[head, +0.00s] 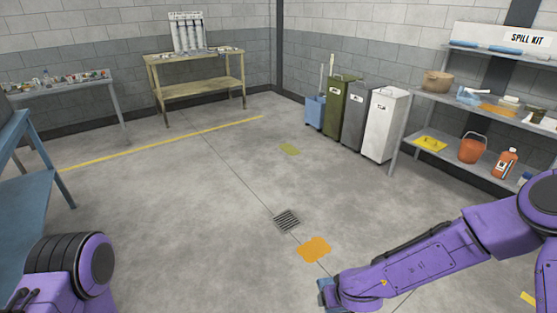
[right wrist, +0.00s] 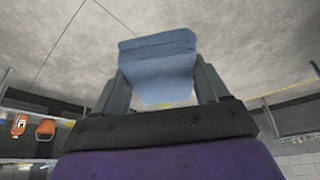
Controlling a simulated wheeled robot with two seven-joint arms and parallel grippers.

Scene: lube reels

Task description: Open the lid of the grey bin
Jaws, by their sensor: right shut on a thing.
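The grey bin (head: 356,118) stands across the room in a row against the right wall, between a green bin (head: 337,106) and a white bin (head: 385,124). Its lid looks shut, with a handle on top. My right gripper (head: 324,291) is low at the bottom of the head view, far from the bin. It is shut on a blue folded cloth (right wrist: 158,62), which fills the space between its fingers in the right wrist view. My left arm shows at the bottom left of the head view, but its gripper is out of frame.
An orange spill patch (head: 314,250) and a floor drain (head: 287,220) lie ahead. A yellowish patch (head: 290,149) lies farther off. A spill kit shelf (head: 468,108) stands right of the bins, and a blue table (head: 25,175) at left. The middle floor is open.

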